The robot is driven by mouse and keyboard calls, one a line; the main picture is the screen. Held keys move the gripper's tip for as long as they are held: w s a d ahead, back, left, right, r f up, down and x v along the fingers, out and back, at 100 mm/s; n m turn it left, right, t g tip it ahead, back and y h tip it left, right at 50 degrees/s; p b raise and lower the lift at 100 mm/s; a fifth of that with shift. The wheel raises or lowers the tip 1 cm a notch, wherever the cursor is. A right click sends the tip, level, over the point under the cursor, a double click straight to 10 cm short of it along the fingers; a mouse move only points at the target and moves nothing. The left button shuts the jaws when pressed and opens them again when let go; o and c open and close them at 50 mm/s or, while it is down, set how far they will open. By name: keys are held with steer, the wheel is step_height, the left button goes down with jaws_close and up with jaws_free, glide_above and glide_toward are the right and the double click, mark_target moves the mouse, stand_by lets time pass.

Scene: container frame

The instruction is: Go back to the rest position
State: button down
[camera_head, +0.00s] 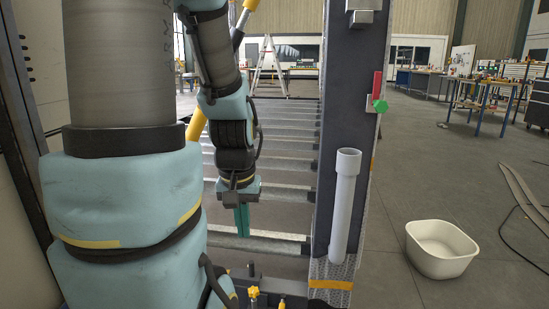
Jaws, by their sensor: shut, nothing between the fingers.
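My gripper (242,220) hangs at the end of my arm, left of the middle of the head view. It points down with its teal fingers together, shut and empty. It is in front of the horizontal bars (275,192) of the container frame and touches no object that I can make out. My own large arm links cover the left part of the view and hide what lies behind them.
A dark upright post (340,110) stands right of my gripper, with a grey pipe (346,205) upright against it. A green knob (380,106) sits on the post's right side. A white tub (440,248) stands on the floor at right. Open floor lies beyond it.

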step_height(320, 180, up, 25)
steer(key=p, duration=2.2)
steer(key=c, duration=1.6)
jaws_free()
steer(key=shift+f, duration=0.1)
